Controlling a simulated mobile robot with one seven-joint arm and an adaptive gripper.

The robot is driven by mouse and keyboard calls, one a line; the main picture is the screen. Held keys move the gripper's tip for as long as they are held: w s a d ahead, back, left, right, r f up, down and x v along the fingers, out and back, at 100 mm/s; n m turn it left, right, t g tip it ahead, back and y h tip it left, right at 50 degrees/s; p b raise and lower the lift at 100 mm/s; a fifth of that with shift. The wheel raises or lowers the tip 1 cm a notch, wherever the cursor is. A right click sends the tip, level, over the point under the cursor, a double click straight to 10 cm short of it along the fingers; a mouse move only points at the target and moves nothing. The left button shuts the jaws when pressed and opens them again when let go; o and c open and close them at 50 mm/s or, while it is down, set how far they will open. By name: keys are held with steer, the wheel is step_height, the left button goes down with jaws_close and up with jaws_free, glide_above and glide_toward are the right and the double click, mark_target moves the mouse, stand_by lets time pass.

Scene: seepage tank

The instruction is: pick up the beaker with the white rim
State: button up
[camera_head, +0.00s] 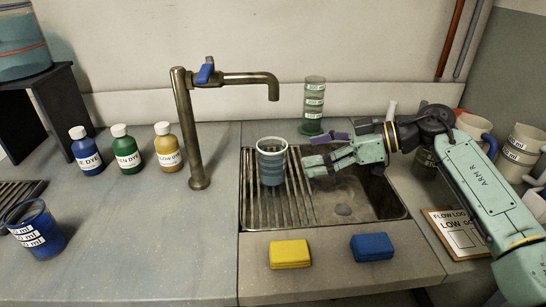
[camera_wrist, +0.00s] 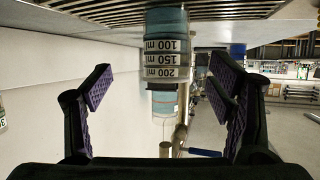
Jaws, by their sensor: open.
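The beaker with the white rim (camera_head: 271,162) stands upright on the slatted left part of the sink (camera_head: 390,219) and holds blue-grey liquid. My gripper (camera_head: 312,156) is just right of it, reaching left with its fingers apart and empty. In the wrist view, which looks upside down, the beaker (camera_wrist: 167,55) with its 100, 150 and 200 ml labels is ahead between the open fingers (camera_wrist: 160,90).
A tap (camera_head: 190,130) rises left of the sink, its spout above the beaker. A green-based cylinder (camera_head: 314,100) stands behind the sink. Yellow (camera_head: 290,254) and blue (camera_head: 371,247) sponges lie in front. A blue beaker (camera_head: 36,230) and dye bottles (camera_head: 126,150) stand left.

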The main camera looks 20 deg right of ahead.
mark_target(272, 163)
steer(key=p+x, duration=0.1)
steer(key=x, duration=0.3)
steer(key=shift+w+a, duration=0.15)
steer(key=shift+a, duration=0.2)
steer(key=x, duration=0.1)
steer(key=p+x, duration=0.1)
steer(key=x, duration=0.1)
steer(key=p+x, duration=0.1)
steer(key=x, duration=0.1)
steer(key=shift+a+f, duration=0.25)
steer(key=shift+a, duration=0.1)
steer(key=shift+a+f, duration=0.15)
steer(key=shift+f, duration=0.05)
steer(key=shift+c, duration=0.2)
steer(key=c, duration=1.5)
steer(key=shift+r, duration=0.15)
